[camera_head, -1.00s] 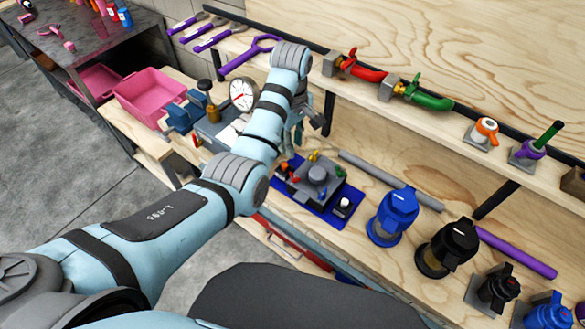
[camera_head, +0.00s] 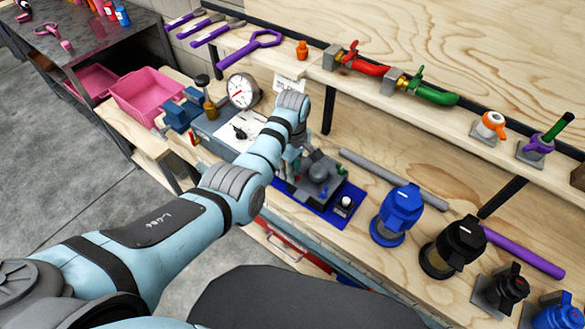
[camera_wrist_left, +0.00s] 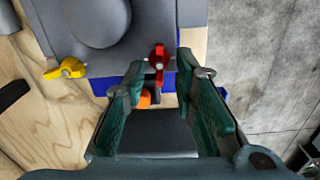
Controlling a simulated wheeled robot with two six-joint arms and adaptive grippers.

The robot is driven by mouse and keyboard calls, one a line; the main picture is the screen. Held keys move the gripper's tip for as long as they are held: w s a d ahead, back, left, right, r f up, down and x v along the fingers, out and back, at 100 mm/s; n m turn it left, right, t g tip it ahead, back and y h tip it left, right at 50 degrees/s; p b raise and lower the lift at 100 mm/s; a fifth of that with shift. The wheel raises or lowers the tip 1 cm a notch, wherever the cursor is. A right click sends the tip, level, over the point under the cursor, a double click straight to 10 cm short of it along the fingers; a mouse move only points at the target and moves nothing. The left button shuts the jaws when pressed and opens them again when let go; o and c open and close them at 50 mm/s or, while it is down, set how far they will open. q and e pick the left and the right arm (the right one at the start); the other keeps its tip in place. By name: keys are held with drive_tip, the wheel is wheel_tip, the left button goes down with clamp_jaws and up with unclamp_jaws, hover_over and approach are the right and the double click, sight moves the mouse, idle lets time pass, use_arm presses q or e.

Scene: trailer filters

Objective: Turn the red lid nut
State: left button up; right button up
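The red lid nut (camera_wrist_left: 158,62) is a small red wing-shaped piece at the edge of the grey lid housing (camera_wrist_left: 110,50) in the left wrist view. My left gripper (camera_wrist_left: 165,95) is open. Its two green-padded fingers point toward the nut, which shows beyond and between the fingertips, apparently not gripped. A yellow wing nut (camera_wrist_left: 68,68) sits to the left on the lid's edge. In the head view my left gripper (camera_head: 297,160) is at the left side of the grey housing (camera_head: 319,174), and the red nut is hidden there. My right gripper is not in view.
The housing stands on a blue tray (camera_head: 335,212) on the wooden bench. A blue filter (camera_head: 394,215) and a black one (camera_head: 448,248) stand to its right. A grey bar (camera_head: 395,180) lies behind. A gauge (camera_head: 242,91) and pink bin (camera_head: 148,94) are at left.

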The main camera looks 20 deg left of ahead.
use_arm(q)
clamp_jaws()
drive_tip(key=shift+m, duration=0.3)
drive_tip(key=shift+m+p, duration=0.6)
drive_tip(key=shift+m, duration=0.3)
drive_tip(key=m+p, duration=0.1)
drive_tip(key=m, duration=0.2)
drive_tip(key=shift+w+d+m, duration=0.1)
drive_tip(key=shift+w+m, duration=0.05)
drive_tip(key=shift+m, duration=0.15)
drive_tip(key=m, duration=0.5)
drive_tip(key=shift+d, duration=0.15)
drive_tip(key=m, duration=0.6)
drive_tip(key=shift+d+p, duration=0.15)
drive_tip(key=shift+p, duration=0.2)
